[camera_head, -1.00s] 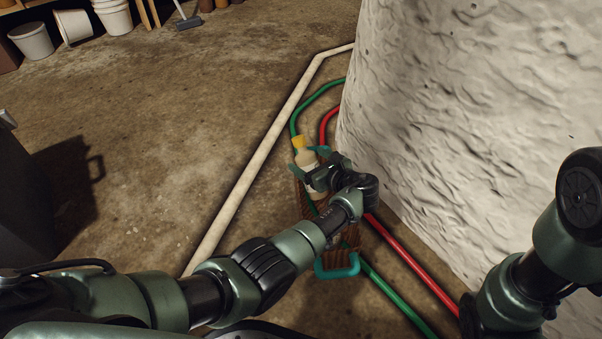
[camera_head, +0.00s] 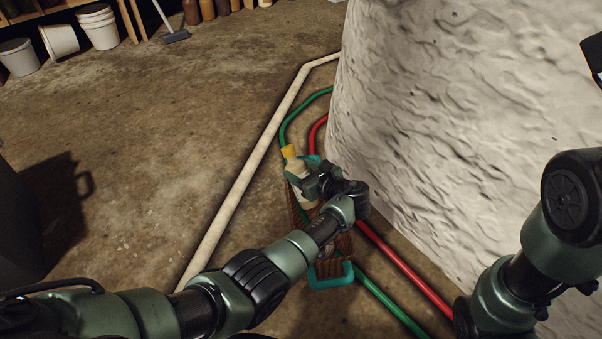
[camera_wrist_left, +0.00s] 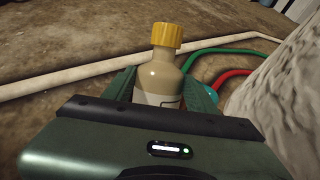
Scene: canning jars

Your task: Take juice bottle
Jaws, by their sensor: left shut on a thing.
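The juice bottle (camera_head: 294,163) is pale beige with a yellow cap and a light label. It stands close to upright at the far end of a brown wicker basket with teal handles (camera_head: 333,276). My left gripper (camera_head: 304,186) is shut on the bottle, with a finger on each side of its body. The left wrist view also shows the bottle (camera_wrist_left: 160,74) between the green fingers; its lower part is hidden by the gripper. I cannot tell whether the bottle's base touches the basket. My right arm shows at the right, but its gripper is out of view.
A rough white wall (camera_head: 430,130) rises close to the right of the basket. A red pipe (camera_head: 400,266), a green pipe (camera_head: 388,305) and a cream pipe (camera_head: 245,175) run along the floor. Open floor lies left.

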